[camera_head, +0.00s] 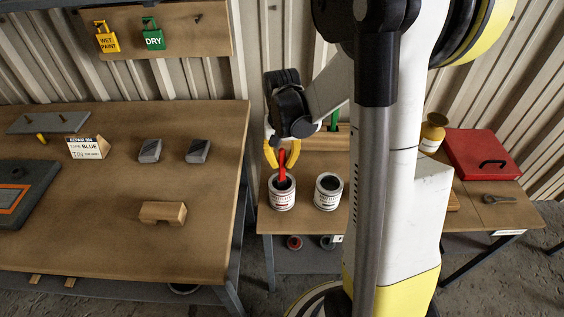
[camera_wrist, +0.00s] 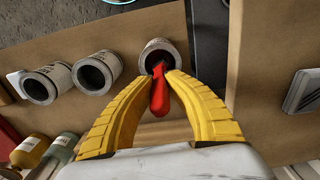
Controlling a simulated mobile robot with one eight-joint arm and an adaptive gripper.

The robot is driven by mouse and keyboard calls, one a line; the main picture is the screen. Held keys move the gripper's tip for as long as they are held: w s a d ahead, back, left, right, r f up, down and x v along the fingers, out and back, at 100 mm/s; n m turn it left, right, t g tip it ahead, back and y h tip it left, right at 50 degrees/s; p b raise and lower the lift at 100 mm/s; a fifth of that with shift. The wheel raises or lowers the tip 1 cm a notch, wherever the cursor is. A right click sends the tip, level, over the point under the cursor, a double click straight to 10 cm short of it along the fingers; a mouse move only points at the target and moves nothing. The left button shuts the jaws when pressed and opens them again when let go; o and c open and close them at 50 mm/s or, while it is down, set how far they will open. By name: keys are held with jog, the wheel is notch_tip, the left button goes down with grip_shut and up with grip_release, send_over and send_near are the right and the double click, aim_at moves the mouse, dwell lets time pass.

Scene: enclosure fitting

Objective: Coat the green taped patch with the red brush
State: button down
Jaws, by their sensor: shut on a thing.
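The red brush (camera_head: 282,164) stands roughly upright with its lower end in the mouth of a white tin with a red-marked label (camera_head: 281,194). My gripper (camera_head: 283,160) is shut on the brush handle, just above that tin. In the wrist view, the yellow fingers (camera_wrist: 159,78) close around the red handle (camera_wrist: 158,98), over the tin's rim (camera_wrist: 160,50). The bristles are hidden inside. No green taped patch shows; a dark panel (camera_head: 38,176) with an orange-outlined area is cut by the left edge of the head view.
A second open tin (camera_head: 328,193) stands right of the brush tin; the wrist view shows a third tin (camera_wrist: 42,84). A card (camera_head: 88,148) reads "REPAIR", "use BLUE TIN". Grey blocks (camera_head: 149,151) and a wooden block (camera_head: 162,212) lie on the left bench. A gap separates the tables.

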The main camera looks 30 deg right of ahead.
aim_at(282, 149)
dwell(0.3)
jog(key=shift+r+p, duration=2.65)
jog(key=shift+r, duration=0.9)
jog(key=shift+s+f, duration=0.1)
jog(key=shift+f, duration=0.05)
